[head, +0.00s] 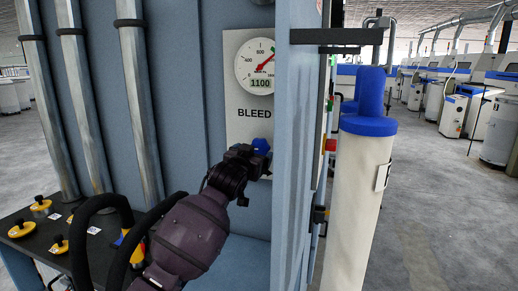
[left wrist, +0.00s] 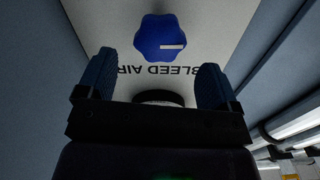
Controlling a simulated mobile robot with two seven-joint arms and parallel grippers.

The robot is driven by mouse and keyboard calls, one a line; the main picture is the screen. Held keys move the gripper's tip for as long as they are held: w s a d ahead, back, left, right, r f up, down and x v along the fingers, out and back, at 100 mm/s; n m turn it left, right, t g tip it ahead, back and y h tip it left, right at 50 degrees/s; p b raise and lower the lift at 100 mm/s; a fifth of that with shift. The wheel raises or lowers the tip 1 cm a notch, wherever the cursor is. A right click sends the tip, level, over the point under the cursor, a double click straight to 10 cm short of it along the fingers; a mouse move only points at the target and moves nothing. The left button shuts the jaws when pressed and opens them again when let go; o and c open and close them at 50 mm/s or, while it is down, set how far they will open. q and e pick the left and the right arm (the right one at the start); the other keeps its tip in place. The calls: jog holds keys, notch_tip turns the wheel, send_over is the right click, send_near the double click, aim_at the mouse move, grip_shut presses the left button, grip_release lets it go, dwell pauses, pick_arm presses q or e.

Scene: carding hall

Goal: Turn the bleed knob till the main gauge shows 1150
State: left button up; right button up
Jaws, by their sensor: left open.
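The main gauge (head: 257,67) is a round white dial with a red needle pointing up and right; its digital window reads 1100. Below it is the word BLEED. The blue lobed bleed knob (head: 261,145) sits on the pale panel (head: 240,105), partly hidden by my left gripper (head: 250,153). In the left wrist view the knob (left wrist: 160,38) shows whole, with a white mark pointing right. My left gripper's two blue-padded fingers (left wrist: 153,72) are apart and empty. The knob appears ahead of the gap between them, not gripped. My right gripper is out of view.
A blue cabinet edge (head: 298,150) stands right of the panel, with a white cylinder with a blue top (head: 360,190) beyond. Metal pipes (head: 140,100) run down the wall at left. A dark bench with yellow knobs (head: 40,206) is at lower left.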

aim_at(258, 149)
pick_arm(q)
jog(key=shift+x, duration=2.9)
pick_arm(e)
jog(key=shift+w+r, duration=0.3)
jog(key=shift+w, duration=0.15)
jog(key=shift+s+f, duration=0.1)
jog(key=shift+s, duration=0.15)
